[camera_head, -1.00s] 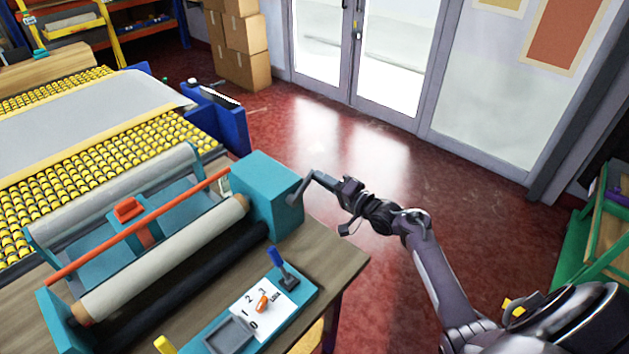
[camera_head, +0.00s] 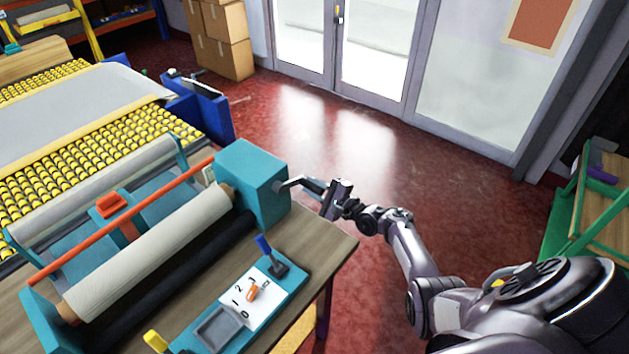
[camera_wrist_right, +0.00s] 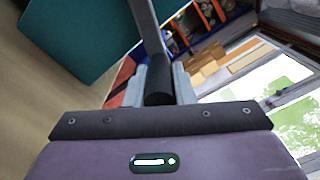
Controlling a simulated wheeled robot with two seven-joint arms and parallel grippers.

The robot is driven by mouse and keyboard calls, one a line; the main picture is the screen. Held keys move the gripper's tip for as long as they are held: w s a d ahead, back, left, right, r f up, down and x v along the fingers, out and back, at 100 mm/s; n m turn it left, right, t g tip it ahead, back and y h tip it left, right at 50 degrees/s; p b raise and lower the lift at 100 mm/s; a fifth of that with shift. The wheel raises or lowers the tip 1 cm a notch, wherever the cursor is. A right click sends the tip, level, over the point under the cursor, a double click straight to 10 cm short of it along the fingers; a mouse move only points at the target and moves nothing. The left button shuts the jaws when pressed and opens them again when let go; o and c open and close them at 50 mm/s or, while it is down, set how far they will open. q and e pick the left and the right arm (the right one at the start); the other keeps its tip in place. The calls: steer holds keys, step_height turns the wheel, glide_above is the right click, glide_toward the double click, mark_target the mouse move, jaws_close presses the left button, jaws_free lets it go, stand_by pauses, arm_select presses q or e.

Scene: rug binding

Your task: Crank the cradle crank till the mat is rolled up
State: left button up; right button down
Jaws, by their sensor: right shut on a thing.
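The cradle crank (camera_head: 291,184) sticks out of the right side of the teal housing (camera_head: 252,172) at the end of the cradle. My right gripper (camera_head: 331,196) is shut on the crank's handle. In the right wrist view the dark handle (camera_wrist_right: 158,92) sits between the two grey fingers, and the crank arm (camera_wrist_right: 143,22) runs up from it. A cream roll (camera_head: 150,252) lies in the cradle beside a dark roller (camera_head: 185,280). A grey mat sheet (camera_head: 75,108) lies flat on the yellow roller bed behind. My left gripper is not in view.
An orange bar (camera_head: 130,218) with a red block runs over the cradle. A teal control panel (camera_head: 205,335) with a blue lever (camera_head: 265,247) and a numbered plate stands at the table's front. Boxes (camera_head: 222,40) stand by the glass doors. Red floor is free to the right.

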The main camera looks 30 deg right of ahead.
steer(key=shift+s+a+f+m, duration=0.15)
steer(key=shift+a+f+m, duration=0.15)
steer(key=shift+f+m, duration=0.35)
steer(key=shift+s+a+f+m, duration=0.15)
steer(key=shift+a+f+m, duration=0.15)
steer(key=shift+f+m, duration=0.3)
steer(key=c, duration=1.2)
jaws_free()
steer(key=shift+r, duration=0.15)
steer(key=shift+c, duration=0.2)
steer(key=shift+r, duration=0.1)
steer(key=v, duration=0.7)
steer(key=shift+s+d+p, duration=0.15)
steer(key=shift+s+p, duration=0.2)
steer(key=shift+p, duration=0.05)
